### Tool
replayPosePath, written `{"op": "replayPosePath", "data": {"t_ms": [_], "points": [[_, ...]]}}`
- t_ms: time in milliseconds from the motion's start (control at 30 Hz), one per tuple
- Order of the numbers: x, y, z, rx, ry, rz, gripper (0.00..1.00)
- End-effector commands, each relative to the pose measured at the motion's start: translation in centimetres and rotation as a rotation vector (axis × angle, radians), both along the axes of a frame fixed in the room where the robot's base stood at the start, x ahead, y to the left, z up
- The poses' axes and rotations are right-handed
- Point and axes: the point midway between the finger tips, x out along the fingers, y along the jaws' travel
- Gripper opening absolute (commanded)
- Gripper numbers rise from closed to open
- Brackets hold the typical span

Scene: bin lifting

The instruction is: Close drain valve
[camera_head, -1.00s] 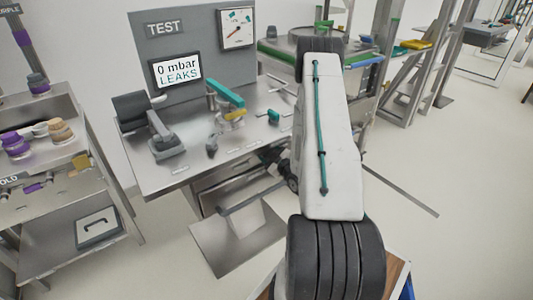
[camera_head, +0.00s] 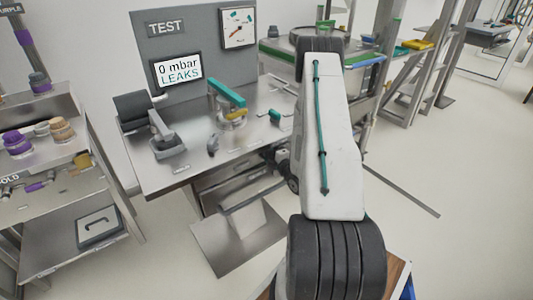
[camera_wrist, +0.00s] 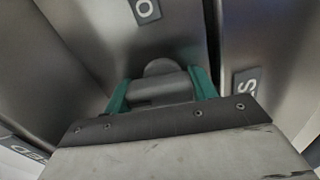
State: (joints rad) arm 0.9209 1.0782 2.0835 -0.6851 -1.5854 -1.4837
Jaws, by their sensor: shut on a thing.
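In the wrist view my gripper (camera_wrist: 162,90) has its two teal fingers closed on both sides of a grey rounded handle (camera_wrist: 160,82). The handle sits against metal surfaces, between a label with an "O" (camera_wrist: 145,10) and a label with an "S" (camera_wrist: 246,84). Whether this handle is the drain valve's lever cannot be read from the view, and the valve body is hidden. In the head view my arm reaches to the front edge of the test bench (camera_head: 180,178) and hides my gripper and the handle.
The test panel's screen (camera_head: 177,71) reads "0 mbar LEAKS". A teal-handled clamp (camera_head: 228,95) and a black-padded fixture (camera_head: 150,120) stand on the bench. A shelf rack (camera_head: 110,190) is at the left. The floor (camera_head: 450,230) at the right is mostly clear.

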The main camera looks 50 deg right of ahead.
Motion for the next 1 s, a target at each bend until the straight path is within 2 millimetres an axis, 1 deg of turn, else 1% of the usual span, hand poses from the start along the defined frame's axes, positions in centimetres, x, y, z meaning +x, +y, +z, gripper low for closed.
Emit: {"op": "replayPosePath", "data": {"t_ms": [300, 800, 833, 867, 900, 1000], "points": [[0.17, 0.07, 0.02, -0.099, 0.023, 0.003, 0.34], [0.17, 0.04, 0.06, -0.115, 0.025, 0.002, 0.34], [0.18, 0.02, 0.06, -0.115, 0.025, 0.002, 0.65], [0.17, 0.03, 0.06, -0.115, 0.025, 0.002, 0.73], [0.15, 0.02, 0.06, -0.115, 0.025, 0.002, 0.78], [0.09, -0.02, 0.04, -0.114, 0.025, 0.001, 0.78]]}}
